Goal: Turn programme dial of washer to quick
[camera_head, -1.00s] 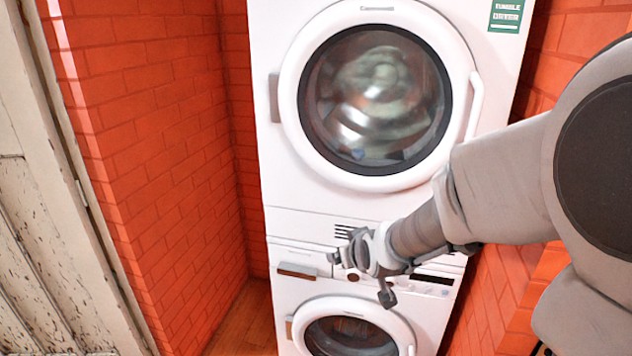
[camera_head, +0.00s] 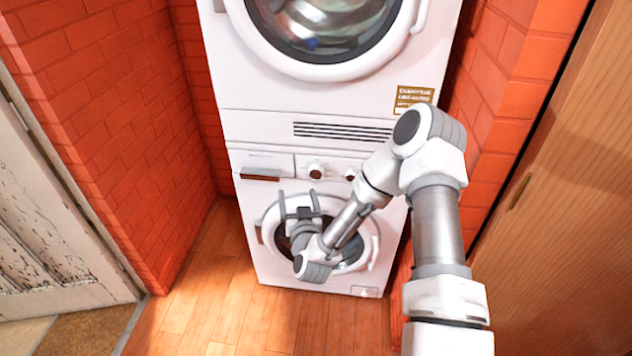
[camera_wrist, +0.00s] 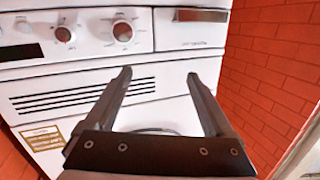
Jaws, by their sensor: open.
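The white washer (camera_head: 260,262) is the lower machine of a stack. Its panel carries two round knobs: a left one (camera_head: 316,170) beside the drawer and a right one (camera_head: 350,173), partly hidden by my arm. In the wrist view, turned upside down, the drawer-side knob (camera_wrist: 123,31) and the other knob (camera_wrist: 64,33) show with ring marks too small to read. I cannot tell which is the programme dial. My gripper (camera_head: 299,193) is open and empty, fingers up, in front of the washer door, below the drawer-side knob in the picture. Its fingers (camera_wrist: 158,75) also show in the wrist view.
The detergent drawer (camera_head: 262,173) is left of the knobs. The tumble dryer (camera_head: 250,95) sits above, with a slotted vent (camera_head: 342,132). Brick walls flank the machines closely. A wooden door (camera_head: 560,150) stands at right. The wooden floor (camera_head: 220,300) in front is clear.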

